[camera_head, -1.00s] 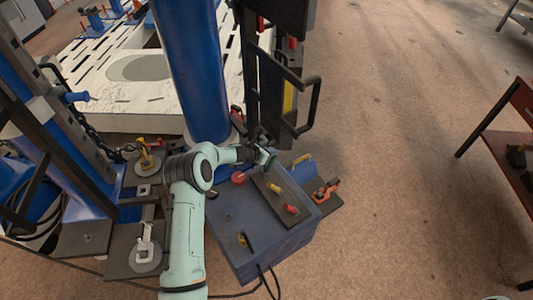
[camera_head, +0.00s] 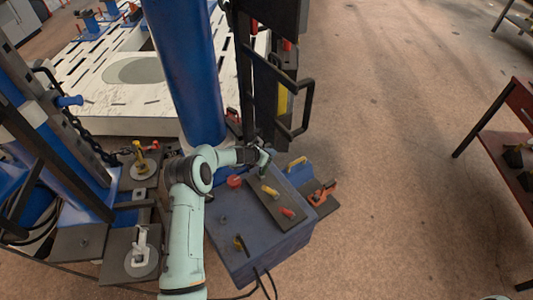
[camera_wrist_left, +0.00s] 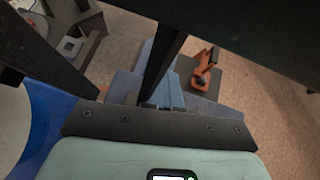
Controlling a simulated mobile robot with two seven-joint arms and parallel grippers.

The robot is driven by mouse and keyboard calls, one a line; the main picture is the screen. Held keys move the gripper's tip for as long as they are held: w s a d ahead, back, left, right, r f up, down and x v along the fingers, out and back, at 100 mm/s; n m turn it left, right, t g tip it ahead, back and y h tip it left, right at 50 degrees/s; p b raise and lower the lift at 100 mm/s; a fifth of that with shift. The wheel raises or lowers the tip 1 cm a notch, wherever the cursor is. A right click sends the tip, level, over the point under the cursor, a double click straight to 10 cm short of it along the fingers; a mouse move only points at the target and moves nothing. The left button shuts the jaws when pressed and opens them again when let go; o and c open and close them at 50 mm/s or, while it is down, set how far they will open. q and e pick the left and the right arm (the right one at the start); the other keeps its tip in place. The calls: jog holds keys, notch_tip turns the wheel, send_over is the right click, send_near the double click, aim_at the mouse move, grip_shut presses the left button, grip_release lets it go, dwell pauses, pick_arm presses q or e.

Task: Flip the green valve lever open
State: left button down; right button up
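My left gripper (camera_head: 263,160) is at the far end of a dark valve plate (camera_head: 262,207) on top of a blue box. The plate carries a yellow lever (camera_head: 269,190) and a red lever (camera_head: 287,212). I cannot make out the green lever clearly; the far end of the plate is partly hidden by my gripper. Whether the gripper touches anything there, or how far its fingers are apart, cannot be told. In the left wrist view, dark bars cross in front of the scene. My right gripper is not in view.
The blue box (camera_head: 240,255) also bears a red round knob (camera_head: 234,182). A tall blue column (camera_head: 186,70) and a black frame with a handle (camera_head: 303,103) stand close behind my left gripper. An orange clamp (camera_head: 321,194) lies right of the box.

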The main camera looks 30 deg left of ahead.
pick_arm(q)
jog(key=shift+s+a, duration=0.15)
jog(key=shift+s, duration=0.15)
jog(key=b+v, duration=0.2)
jog(key=v, duration=1)
jog(key=shift+s+r, duration=0.25)
jog(key=shift+r, duration=0.15)
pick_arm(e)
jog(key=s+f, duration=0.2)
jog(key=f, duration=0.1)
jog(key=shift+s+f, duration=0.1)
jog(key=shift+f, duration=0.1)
pick_arm(q)
jog(key=shift+f, duration=0.1)
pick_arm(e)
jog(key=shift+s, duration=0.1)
